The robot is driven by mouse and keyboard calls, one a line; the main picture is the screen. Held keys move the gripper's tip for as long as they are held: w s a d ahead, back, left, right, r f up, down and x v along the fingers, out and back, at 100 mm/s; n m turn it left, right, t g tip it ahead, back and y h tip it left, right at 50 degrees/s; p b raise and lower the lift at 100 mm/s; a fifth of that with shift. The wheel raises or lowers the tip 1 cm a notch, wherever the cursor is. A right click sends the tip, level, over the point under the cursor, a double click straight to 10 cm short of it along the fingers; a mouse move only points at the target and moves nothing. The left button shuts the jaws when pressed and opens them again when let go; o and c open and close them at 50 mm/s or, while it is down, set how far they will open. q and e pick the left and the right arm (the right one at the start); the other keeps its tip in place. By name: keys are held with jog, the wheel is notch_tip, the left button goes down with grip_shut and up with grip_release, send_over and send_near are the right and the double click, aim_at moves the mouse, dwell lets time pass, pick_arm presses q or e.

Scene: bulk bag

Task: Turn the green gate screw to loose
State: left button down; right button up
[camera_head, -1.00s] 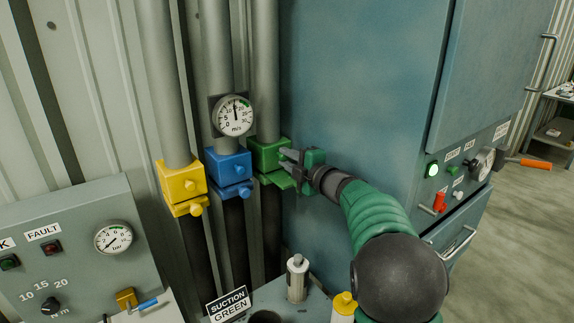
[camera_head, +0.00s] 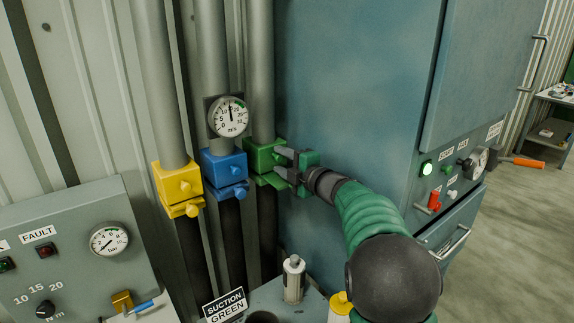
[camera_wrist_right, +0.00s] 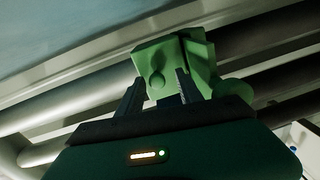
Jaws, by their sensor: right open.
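The green gate (camera_head: 261,156) is a block on the rightmost of three grey pipes. In the right wrist view the green gate (camera_wrist_right: 170,50) has a small round green screw (camera_wrist_right: 157,80) on its near face. My right gripper (camera_head: 279,162) is just right of the gate with its fingers apart, pointing at it. In the wrist view the right gripper (camera_wrist_right: 158,92) has one dark finger on each side of the screw. I see no clear contact. The fingers partly hide the gate's front in the head view. My left gripper is out of view.
The blue gate (camera_head: 224,167) and yellow gate (camera_head: 178,183) sit left of the green one. A gauge (camera_head: 229,117) is above the blue gate. A blue cabinet (camera_head: 345,90) stands behind my right arm. Below are a grey cylinder (camera_head: 293,280) and a "SUCTION GREEN" sign (camera_head: 225,305).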

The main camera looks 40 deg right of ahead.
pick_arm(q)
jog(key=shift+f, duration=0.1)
pick_arm(e)
jog(key=shift+s, duration=0.5)
pick_arm(q)
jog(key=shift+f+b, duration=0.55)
jog(key=shift+b, duration=0.15)
pick_arm(e)
jog(key=s+a+r, duration=0.1)
jog(key=s+a, duration=0.1)
jog(key=s, duration=1.3)
jog(key=shift+s, duration=0.3)
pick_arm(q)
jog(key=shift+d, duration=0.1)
